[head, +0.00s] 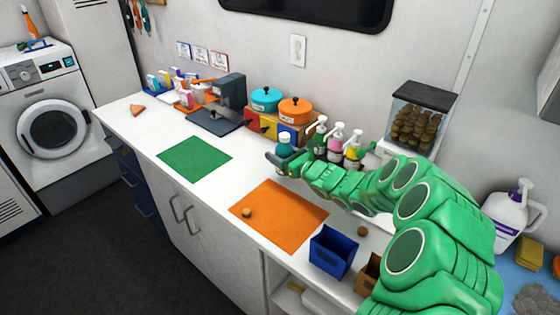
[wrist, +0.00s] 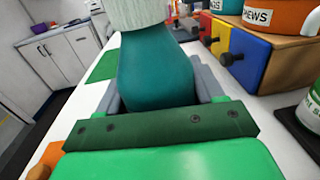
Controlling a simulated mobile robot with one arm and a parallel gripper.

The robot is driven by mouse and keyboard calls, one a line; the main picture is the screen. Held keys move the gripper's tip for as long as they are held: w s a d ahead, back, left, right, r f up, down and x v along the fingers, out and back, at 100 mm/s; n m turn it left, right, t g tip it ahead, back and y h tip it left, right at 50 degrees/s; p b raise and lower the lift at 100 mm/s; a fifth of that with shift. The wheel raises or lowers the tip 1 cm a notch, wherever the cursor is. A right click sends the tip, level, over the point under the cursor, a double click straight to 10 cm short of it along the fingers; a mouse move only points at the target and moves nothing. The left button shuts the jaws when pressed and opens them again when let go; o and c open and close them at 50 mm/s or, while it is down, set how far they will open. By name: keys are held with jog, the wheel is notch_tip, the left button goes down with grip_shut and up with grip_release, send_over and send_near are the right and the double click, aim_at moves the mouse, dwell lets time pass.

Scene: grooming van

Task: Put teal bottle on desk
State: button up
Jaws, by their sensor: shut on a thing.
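The teal bottle (head: 285,147) has a pale cap and is upright in my gripper (head: 284,160), over the back part of the white desk (head: 260,165). In the wrist view the teal bottle (wrist: 155,70) fills the middle, between the grey fingers of my gripper (wrist: 160,95). The fingers are shut on it. Its base is hidden by the gripper, so I cannot tell whether it touches the desk top.
A green mat (head: 194,158) and an orange mat (head: 278,217) lie on the desk. Behind my gripper are pump bottles (head: 336,138), a coloured drawer box (head: 268,127) with pots, and a dark machine (head: 228,95). A blue bin (head: 333,252) stands at the front edge.

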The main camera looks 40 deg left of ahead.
jog(key=shift+f, duration=1.55)
jog(key=shift+f, duration=0.1)
jog(key=o, duration=1.2)
jog(key=shift+o, duration=0.2)
jog(key=shift+d, duration=0.3)
jog(key=d, duration=0.7)
jog(key=s+d, duration=0.1)
jog(key=d, duration=0.3)
jog(key=shift+d, duration=0.15)
